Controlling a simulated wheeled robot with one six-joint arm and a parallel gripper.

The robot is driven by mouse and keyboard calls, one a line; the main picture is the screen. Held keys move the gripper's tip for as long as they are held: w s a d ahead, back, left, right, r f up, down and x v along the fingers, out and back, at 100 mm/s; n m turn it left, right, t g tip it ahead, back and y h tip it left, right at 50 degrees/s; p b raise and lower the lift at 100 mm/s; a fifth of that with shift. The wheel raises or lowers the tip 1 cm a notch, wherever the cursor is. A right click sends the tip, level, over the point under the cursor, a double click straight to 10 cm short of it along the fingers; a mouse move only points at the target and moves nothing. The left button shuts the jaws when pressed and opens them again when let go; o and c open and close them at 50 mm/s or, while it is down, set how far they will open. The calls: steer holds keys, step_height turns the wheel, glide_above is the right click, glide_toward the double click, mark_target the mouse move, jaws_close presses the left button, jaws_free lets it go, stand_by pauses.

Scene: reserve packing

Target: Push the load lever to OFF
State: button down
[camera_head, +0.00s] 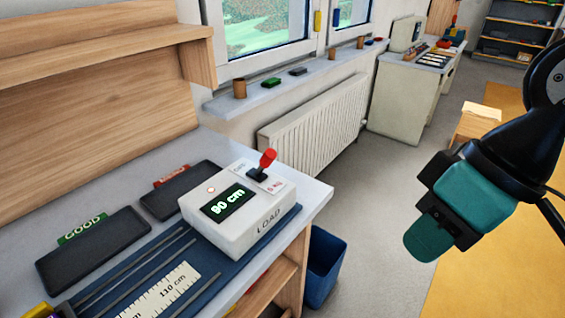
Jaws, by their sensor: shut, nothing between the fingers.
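The load lever (266,161) has a red handle on a black base. It stands on top of a white box marked LOAD (246,235), near the right end of the workbench. A small plate beside the lever bears OFF at the far side and red lettering at the near side; the lever stands between them, tilted a little to the right. My gripper (422,245), black with teal parts, is in the air at the right, well apart from the lever. It is shut and empty.
Two dark trays, one with a green GOOD label (95,252) and one with a red label (180,191), lie left of the box. A ruler (165,293) and rods lie in front. A blue bin (324,266) stands below the bench end. The space between bench and gripper is clear.

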steer(key=w+a+f+n+t+y+b, duration=0.1)
steer(key=w+a+f+n+t+b, duration=0.15)
steer(key=w+f+t+b, duration=0.5)
steer(key=w+a+f+n+t+y+b, duration=0.1)
steer(key=w+a+f+n+t+b, duration=0.3)
steer(key=w+f+b, duration=0.65)
steer(key=n+t+y+b, duration=0.2)
steer(key=n+y+b, duration=0.1)
steer(key=b, duration=0.1)
steer(key=a+n+t+y+b, duration=0.1)
steer(key=n+t+y+b, duration=0.1)
steer(key=n+y+b, duration=0.1)
steer(key=f+n+t+y+b, duration=0.1)
steer(key=n+t+y+b, duration=0.2)
steer(key=n+b, duration=0.2)
steer(key=shift+a+f, duration=0.1)
steer(key=shift+a, duration=0.2)
steer(key=p, duration=0.6)
glide_toward(274, 159)
steer(key=x, duration=0.6)
steer(key=shift+p+x, duration=0.45)
steer(key=shift+x, duration=0.35)
